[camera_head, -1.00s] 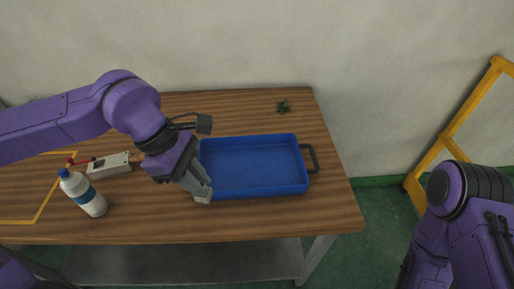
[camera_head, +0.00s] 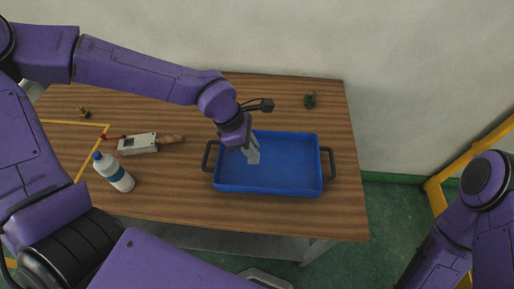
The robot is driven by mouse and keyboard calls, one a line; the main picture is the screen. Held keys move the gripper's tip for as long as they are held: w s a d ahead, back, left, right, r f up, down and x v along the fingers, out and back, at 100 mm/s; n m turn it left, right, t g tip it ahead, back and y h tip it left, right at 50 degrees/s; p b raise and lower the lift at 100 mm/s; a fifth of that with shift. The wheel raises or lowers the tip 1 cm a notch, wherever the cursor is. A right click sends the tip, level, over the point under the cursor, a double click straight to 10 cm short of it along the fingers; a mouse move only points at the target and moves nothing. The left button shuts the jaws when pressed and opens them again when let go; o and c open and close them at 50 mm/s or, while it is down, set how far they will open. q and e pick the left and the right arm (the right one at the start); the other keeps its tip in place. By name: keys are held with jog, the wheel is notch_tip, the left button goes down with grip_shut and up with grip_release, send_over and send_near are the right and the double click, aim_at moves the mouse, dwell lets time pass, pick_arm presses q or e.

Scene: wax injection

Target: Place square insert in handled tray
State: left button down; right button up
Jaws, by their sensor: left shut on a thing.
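The blue handled tray (camera_head: 290,190) lies on the wooden table, with a dark handle at each short end; its visible floor looks empty. My left gripper (camera_head: 253,160) points down over the left half of the tray, near its back wall. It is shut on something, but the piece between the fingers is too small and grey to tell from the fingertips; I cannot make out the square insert. I cannot tell whether the fingertips touch the tray floor. My right arm shows at the right edge, its gripper out of view.
A white bottle with a blue cap (camera_head: 114,172), a light grey box-shaped device (camera_head: 138,144) and a brown-handled item (camera_head: 171,139) lie left of the tray. A small green object (camera_head: 310,100) sits behind it, a small brass-coloured one (camera_head: 84,113) far left. A yellow frame (camera_head: 437,197) stands right of the table.

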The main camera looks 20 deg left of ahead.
pick_arm(q)
jog(key=w+f, duration=0.2)
jog(key=f, duration=0.1)
jog(key=shift+w+d+f, duration=0.15)
jog(key=shift+w+f, duration=0.05)
jog(key=shift+w, duration=0.2)
notch_tip(320, 180, down, 2)
jog(key=shift+f+p, duration=0.2)
jog(key=shift+p, duration=0.65)
jog(key=shift+f, duration=0.35)
jog(key=shift+f, duration=0.1)
jog(key=c, duration=1.1)
grip_release()
jog(key=shift+o, duration=0.2)
jog(key=shift+r, duration=0.3)
jog(key=b+v, duration=0.1)
jog(key=v, duration=1)
jog(key=shift+a+r, duration=0.25)
jog(key=shift+r, duration=0.05)
